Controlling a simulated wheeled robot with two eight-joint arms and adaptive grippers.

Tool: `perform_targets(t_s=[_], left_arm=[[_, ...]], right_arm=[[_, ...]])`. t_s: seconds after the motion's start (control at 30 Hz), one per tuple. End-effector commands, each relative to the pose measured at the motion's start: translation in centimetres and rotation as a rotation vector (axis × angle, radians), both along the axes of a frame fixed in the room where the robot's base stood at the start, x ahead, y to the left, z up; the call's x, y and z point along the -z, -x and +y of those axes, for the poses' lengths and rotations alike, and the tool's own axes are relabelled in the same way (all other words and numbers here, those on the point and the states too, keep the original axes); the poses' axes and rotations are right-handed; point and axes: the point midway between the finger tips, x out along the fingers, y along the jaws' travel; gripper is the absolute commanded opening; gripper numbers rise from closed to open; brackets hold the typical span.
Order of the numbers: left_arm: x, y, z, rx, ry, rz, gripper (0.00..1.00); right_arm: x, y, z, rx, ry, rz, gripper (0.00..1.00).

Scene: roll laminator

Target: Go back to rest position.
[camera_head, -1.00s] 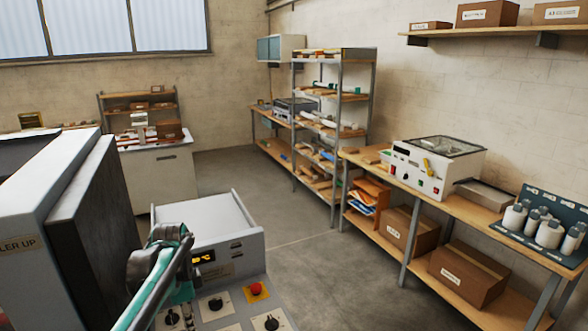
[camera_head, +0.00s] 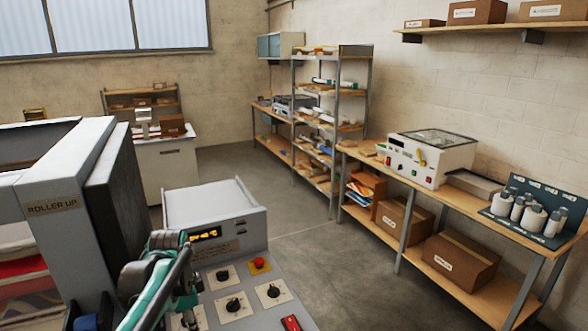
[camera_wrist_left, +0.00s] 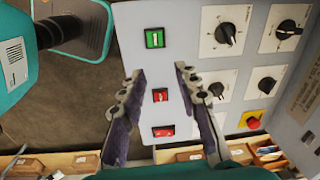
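My left gripper (camera_wrist_left: 160,72) is open and empty in the left wrist view, its two dark fingers apart over a pale control panel (camera_wrist_left: 145,20). A green "1" button (camera_wrist_left: 155,38) sits beyond the fingertips, and a red button (camera_wrist_left: 160,95) shows between the fingers. Another red control (camera_wrist_left: 163,132) lies lower between them. I cannot tell how far the fingers are from the panel. In the head view, part of my teal and grey left arm stands in front of the laminator's panel (camera_head: 253,285). My right gripper is in neither view.
The laminator's grey housing (camera_head: 97,160) with a "ROLLER UP" label (camera_head: 52,207) stands close at left. Black knobs (camera_head: 233,305) and a red emergency stop (camera_head: 258,263) are on the panel. A workbench (camera_head: 460,207) runs along the right wall. The floor (camera_head: 330,265) between is clear.

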Motion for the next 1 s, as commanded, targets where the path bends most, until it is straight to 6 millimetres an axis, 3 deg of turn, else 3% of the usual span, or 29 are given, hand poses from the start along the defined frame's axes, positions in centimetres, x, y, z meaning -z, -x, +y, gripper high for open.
perform_targets(t_s=[0.37,0.7,0.83,1.0], left_arm=[[2.4,5.8,-2.8,-0.312,0.041,-0.18,0.32],[9.3,13.9,-5.9,-0.782,0.247,-0.435,0.32],[11.1,15.3,-6.4,-0.883,0.315,-0.481,0.32],[11.8,15.8,-6.6,-0.932,0.351,-0.5,0.32]], right_arm=[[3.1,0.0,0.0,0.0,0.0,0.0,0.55],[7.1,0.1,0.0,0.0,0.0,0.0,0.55],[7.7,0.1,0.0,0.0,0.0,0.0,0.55],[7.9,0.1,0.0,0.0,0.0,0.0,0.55]])
